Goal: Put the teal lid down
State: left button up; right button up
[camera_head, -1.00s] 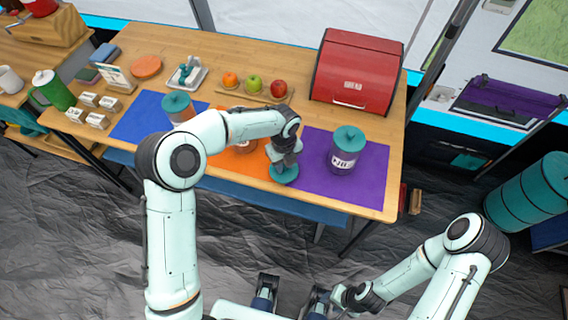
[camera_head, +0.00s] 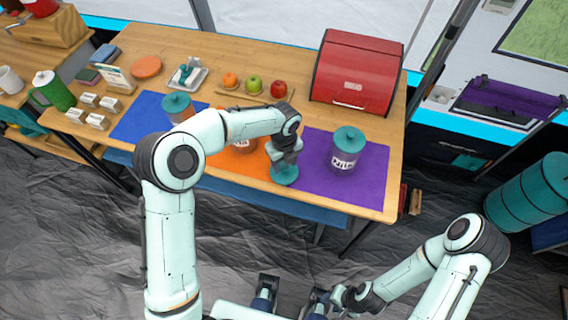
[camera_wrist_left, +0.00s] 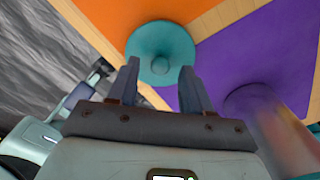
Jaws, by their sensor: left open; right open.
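The teal lid (camera_head: 284,174) lies near the table's front edge, where the orange mat meets the purple mat. In the left wrist view, the round lid with its knob (camera_wrist_left: 160,64) shows just beyond my open fingertips. My left gripper (camera_wrist_left: 160,72) is open and empty, with its fingers apart around the line of the knob; it also shows above the lid in the head view (camera_head: 286,158). My right gripper (camera_head: 345,298) is open and low at the front, away from the table. A jar on the orange mat (camera_head: 240,148) is partly hidden by my left arm.
A teal-lidded jar (camera_head: 345,150) stands on the purple mat (camera_head: 350,190), right of the lid. Another (camera_head: 178,107) stands on the blue mat (camera_head: 140,118). A red bread box (camera_head: 355,72) and a board with fruit (camera_head: 252,92) are behind.

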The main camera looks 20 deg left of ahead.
aim_at(284, 167)
pick_arm(q)
notch_tip(284, 167, up, 10)
jog(key=p, duration=0.1)
jog(key=shift+r, duration=0.25)
pick_arm(e)
jog(key=shift+w+r, duration=0.2)
jog(key=shift+r, duration=0.45)
